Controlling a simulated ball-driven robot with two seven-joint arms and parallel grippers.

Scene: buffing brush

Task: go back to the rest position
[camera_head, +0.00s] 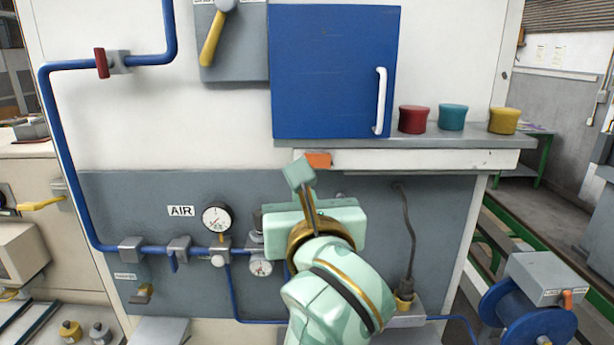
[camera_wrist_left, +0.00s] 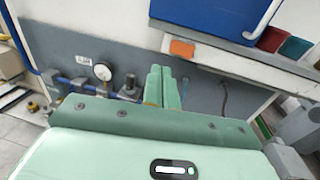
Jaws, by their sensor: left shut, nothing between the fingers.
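My left gripper (camera_head: 298,172) is at the end of the mint-green arm that comes up from the bottom middle of the head view. Its fingers point up, in front of the grey panel and near the left end of the white shelf. In the left wrist view the two fingers (camera_wrist_left: 162,86) lie together, shut with nothing between them. An orange tag (camera_head: 319,160) on the shelf edge shows just right of the fingertips; it also shows in the left wrist view (camera_wrist_left: 182,48). I cannot tell the depth gap. My right gripper is in neither view.
A blue cabinet (camera_head: 330,70) stands above the shelf (camera_head: 420,160), which carries red (camera_head: 413,120), teal (camera_head: 452,118) and yellow (camera_head: 503,121) pots. A pressure gauge (camera_head: 217,217) and blue pipes (camera_head: 105,247) are left of my arm. A hanging cable (camera_head: 409,235) and hose reel (camera_head: 528,315) are right.

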